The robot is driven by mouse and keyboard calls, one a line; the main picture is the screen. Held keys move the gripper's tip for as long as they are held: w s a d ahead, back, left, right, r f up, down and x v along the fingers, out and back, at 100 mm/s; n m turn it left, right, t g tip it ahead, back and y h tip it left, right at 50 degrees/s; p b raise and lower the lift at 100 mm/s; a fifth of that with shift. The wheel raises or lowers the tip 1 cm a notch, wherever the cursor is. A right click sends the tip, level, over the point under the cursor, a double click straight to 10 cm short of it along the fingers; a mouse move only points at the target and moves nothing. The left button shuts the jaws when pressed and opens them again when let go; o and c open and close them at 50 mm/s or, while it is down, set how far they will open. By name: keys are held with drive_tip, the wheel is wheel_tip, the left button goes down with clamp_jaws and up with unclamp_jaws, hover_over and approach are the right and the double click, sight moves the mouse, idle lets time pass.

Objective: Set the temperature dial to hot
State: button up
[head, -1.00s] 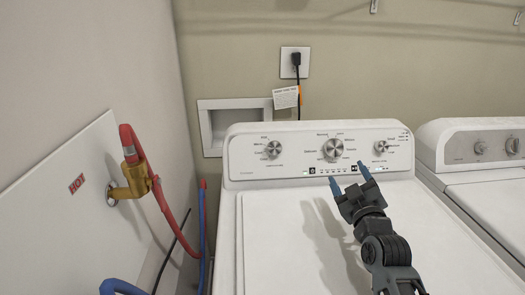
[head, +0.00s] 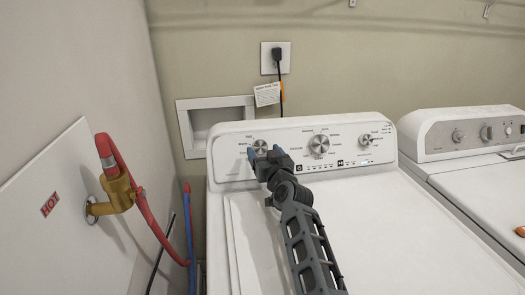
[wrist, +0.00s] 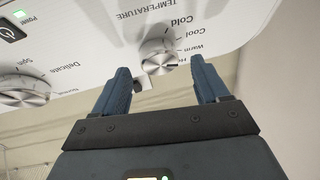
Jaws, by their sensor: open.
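The temperature dial (head: 260,145) is the left silver knob on the washer's control panel (head: 228,160). My gripper (head: 264,151) is in front of it, and its blue fingers hide the dial's lower part. In the wrist view the panel appears upside down. The dial (wrist: 158,60) shows there between and beyond the two open fingertips (wrist: 160,66), beside the labels Cold, Cool, Warm and a partly hidden one starting with H. A dark mark on the dial faces the Warm and H side; its exact setting is unclear. I cannot tell whether the fingers touch the dial.
The large cycle dial (head: 320,145) and a smaller right dial (head: 366,140) sit on the same panel. A second white machine (head: 465,135) stands at the right. A brass hot valve with a red hose (head: 122,170) is at the left wall.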

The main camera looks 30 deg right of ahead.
drive_tip(key=shift+w+d, duration=0.2)
drive_tip(key=shift+w, duration=0.65)
drive_tip(key=c, duration=1)
